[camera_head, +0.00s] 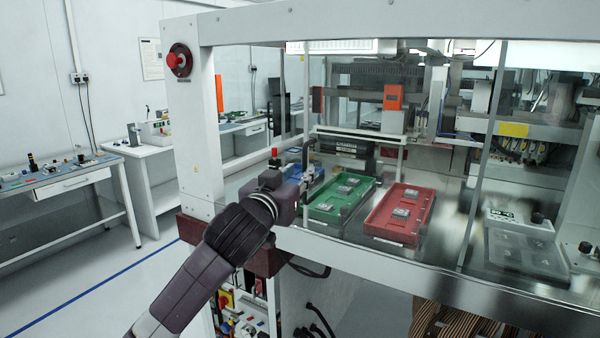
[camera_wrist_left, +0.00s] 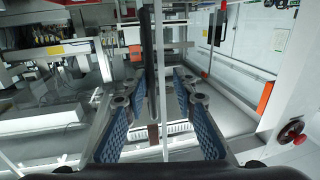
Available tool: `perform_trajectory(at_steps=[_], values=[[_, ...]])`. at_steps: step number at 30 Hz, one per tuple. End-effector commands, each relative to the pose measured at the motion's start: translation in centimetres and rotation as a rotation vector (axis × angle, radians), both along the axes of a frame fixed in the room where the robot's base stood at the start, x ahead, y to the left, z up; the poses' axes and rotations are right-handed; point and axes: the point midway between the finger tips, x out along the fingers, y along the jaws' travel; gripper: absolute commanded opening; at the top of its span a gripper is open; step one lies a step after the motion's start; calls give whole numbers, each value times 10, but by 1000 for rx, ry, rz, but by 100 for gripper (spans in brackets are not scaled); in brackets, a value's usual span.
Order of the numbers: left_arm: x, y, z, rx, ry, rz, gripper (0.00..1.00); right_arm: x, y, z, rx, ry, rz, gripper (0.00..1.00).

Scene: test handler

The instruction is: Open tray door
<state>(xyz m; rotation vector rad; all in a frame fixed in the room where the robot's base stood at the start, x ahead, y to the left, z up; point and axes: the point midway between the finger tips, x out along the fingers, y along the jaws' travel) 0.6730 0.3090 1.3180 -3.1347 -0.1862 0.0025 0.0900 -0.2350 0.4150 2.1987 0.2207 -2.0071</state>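The tray door is a clear panel with a slim upright metal edge (camera_head: 306,105) at the left of the machine's front opening. My left gripper (camera_head: 304,182) is at the lower part of this edge; the wrist hides most of its fingers in the head view. In the left wrist view, my left gripper (camera_wrist_left: 156,98) is open, with its blue-padded fingers apart. A dark upright strip (camera_wrist_left: 150,50) and a thin silver bar (camera_wrist_left: 163,80) pass between the fingers, with gaps at both sides. I cannot tell whether either finger touches them. My right gripper is not in view.
Behind the clear front stand a green tray (camera_head: 322,212) and a red tray (camera_head: 420,216), each holding small parts. A white frame post (camera_head: 200,140) with a red stop button (camera_head: 178,60) is at the left. Another clear panel (camera_head: 535,150) is at the right.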

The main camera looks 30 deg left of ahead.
Motion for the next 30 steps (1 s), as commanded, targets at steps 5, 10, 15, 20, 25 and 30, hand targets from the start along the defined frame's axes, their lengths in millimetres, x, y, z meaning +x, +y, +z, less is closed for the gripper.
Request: perform_trajectory(at_steps=[5,10,15,20,25,30], values=[[-13,-1,0,1,0,0,25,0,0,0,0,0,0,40],[-25,-3,0,0,-1,0,25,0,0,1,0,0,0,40],[-37,-4,0,1,-1,0,25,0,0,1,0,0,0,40],[-48,-5,0,1,0,0,25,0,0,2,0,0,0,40],[-60,-7,0,1,0,0,25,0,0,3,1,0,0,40],[-69,-8,0,1,-1,0,25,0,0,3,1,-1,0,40]])
